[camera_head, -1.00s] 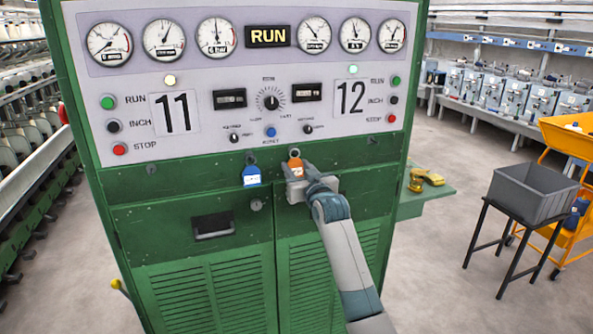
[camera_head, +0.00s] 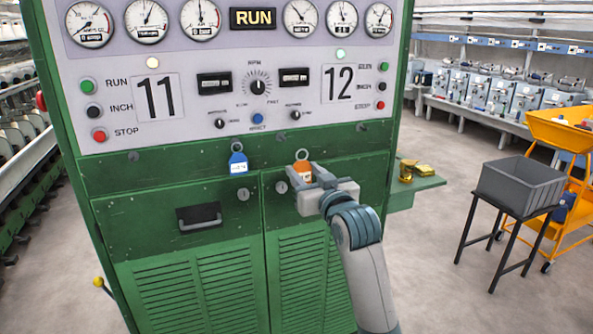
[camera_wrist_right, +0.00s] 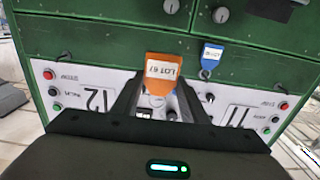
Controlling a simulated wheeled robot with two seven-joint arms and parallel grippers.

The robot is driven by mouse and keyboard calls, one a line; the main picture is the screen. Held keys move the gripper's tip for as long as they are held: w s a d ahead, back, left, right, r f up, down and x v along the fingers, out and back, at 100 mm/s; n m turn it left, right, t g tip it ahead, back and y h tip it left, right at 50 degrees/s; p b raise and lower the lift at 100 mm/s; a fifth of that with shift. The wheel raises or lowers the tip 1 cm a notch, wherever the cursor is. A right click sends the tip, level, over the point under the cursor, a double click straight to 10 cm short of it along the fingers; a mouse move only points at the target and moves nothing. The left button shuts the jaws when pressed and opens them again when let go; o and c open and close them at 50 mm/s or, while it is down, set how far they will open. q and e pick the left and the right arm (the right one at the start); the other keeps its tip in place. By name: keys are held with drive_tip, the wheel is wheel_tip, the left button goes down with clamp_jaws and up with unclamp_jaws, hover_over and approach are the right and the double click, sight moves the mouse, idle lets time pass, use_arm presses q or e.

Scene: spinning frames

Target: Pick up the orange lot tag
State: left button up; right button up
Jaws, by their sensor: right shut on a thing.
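The orange lot tag (camera_head: 303,170) is between the fingers of my right gripper (camera_head: 302,174), in front of the green cabinet. In the right wrist view the orange tag (camera_wrist_right: 163,70), with a white "LOT 67" label, sits between the fingertips of the right gripper (camera_wrist_right: 158,85), which is shut on it. In the head view a ring shows at its top; whether the tag still touches a hook or the panel I cannot tell. A blue tag (camera_head: 238,163) with a white label hangs to its left; it also shows in the wrist view (camera_wrist_right: 211,57). My left gripper is not in view.
The green cabinet (camera_head: 130,213) carries a panel of gauges, knobs and buttons, and a drawer handle (camera_head: 199,218). A green side shelf (camera_head: 420,185) holds yellow items. At the right a grey bin (camera_head: 519,186) stands on a black stand, beside an orange cart (camera_head: 562,131).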

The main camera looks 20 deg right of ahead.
sight(303, 170)
drive_tip(key=shift+s+b, duration=0.3)
drive_tip(key=shift+s, duration=1.4)
